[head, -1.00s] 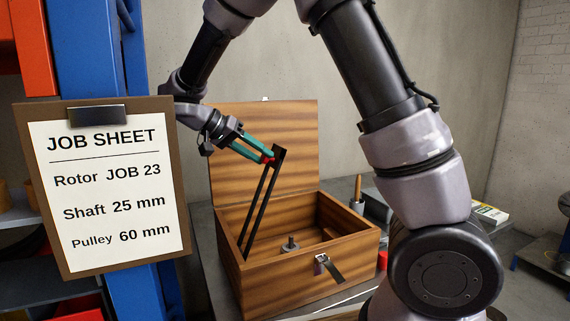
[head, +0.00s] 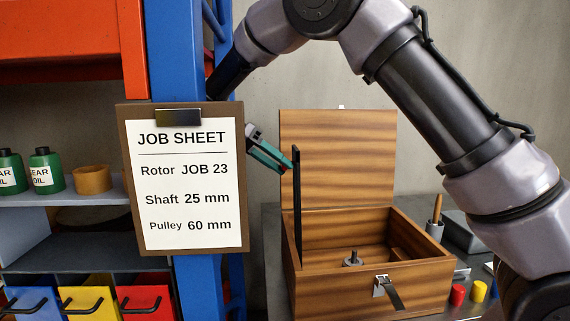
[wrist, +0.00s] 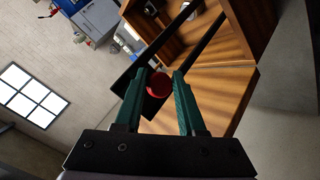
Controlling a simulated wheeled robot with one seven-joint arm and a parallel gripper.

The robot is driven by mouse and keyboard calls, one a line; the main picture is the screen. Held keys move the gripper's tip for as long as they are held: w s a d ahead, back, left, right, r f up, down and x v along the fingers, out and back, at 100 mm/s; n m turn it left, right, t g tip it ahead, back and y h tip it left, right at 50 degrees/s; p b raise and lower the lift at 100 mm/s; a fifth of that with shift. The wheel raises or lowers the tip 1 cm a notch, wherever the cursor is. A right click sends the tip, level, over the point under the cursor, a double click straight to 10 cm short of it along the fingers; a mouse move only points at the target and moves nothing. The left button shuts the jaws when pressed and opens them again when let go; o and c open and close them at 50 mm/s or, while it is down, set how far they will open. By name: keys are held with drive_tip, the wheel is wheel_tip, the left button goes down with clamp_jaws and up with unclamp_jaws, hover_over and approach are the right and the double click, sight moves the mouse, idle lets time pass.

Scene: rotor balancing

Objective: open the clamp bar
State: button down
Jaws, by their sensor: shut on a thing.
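The clamp bar (head: 297,205) is a black frame that stands nearly upright at the left side of the open wooden box (head: 375,285). In the head view it shows almost edge-on. My gripper (head: 284,168), with green fingers, is at the bar's upper end, left of the raised lid (head: 340,155). In the wrist view the fingers (wrist: 160,76) close on the red knob (wrist: 158,85) at the end of the bar. The job sheet hides part of my arm.
A job sheet (head: 190,190) on a clipboard fills the near left. Shelves with green oil bottles (head: 46,170) and coloured bins (head: 90,296) stand behind it. Inside the box is a small grey post (head: 353,259). Red (head: 457,294) and yellow (head: 478,291) pieces lie right of the box.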

drive_tip(key=shift+w+d+f, duration=0.2)
drive_tip(key=shift+w, duration=0.05)
drive_tip(key=c, duration=0.5)
unclamp_jaws()
drive_tip(key=shift+w, duration=0.25)
drive_tip(key=shift+s+a, duration=0.1)
drive_tip(key=shift+s, duration=0.05)
wheel_tip(320, 180, up, 10)
